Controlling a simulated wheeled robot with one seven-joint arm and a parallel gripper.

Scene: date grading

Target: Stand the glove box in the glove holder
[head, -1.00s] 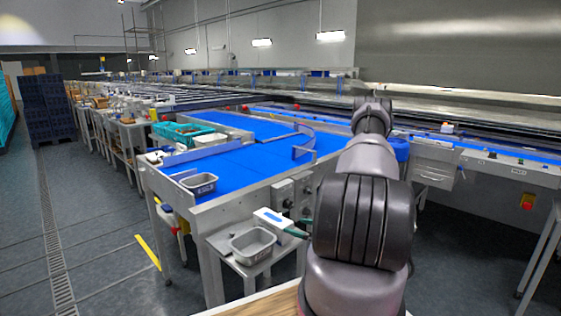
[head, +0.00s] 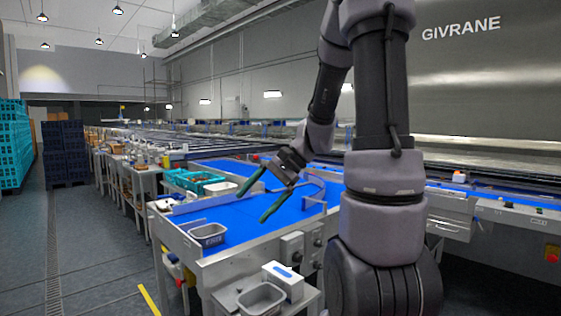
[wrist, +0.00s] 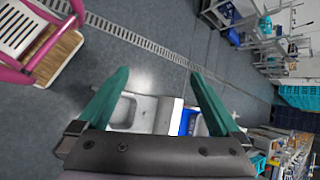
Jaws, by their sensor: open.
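The glove box (head: 284,279) is a white carton with a blue mark on top. It is on the small steel stand in the head view, beside a grey tub (head: 261,299). My gripper (head: 250,209) is open and empty, raised in front of the blue belt table, above and apart from the glove box. I cannot pick out the glove holder in either view.
Stacked crates (head: 66,152) stand at the left. The floor aisle (head: 95,250) is clear.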

